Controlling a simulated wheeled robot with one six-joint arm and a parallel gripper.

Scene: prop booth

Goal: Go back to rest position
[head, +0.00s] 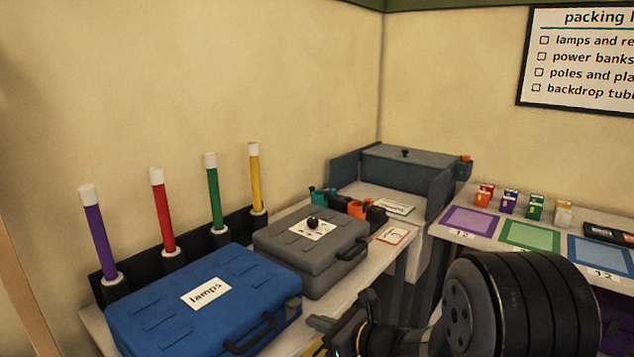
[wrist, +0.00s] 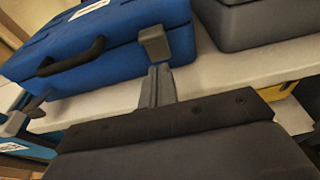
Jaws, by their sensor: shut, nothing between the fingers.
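My gripper (head: 338,325) shows low in the head view, in front of the table's front edge. It is shut and empty. In the wrist view its grey fingers (wrist: 157,68) stand close to the front right corner of the blue case. The blue case (head: 232,279), labelled "lamps", lies closed on the table. It also fills the upper left of the wrist view (wrist: 115,35). I cannot tell whether the fingers touch it.
A grey case (head: 282,255) with a black knob lies right of the blue one. Purple, red (head: 163,212), green and yellow tubes stand behind. A grey bin (head: 410,160) is in the corner. A right-hand table holds coloured mats (head: 528,234) and small boxes. Space above the cases is clear.

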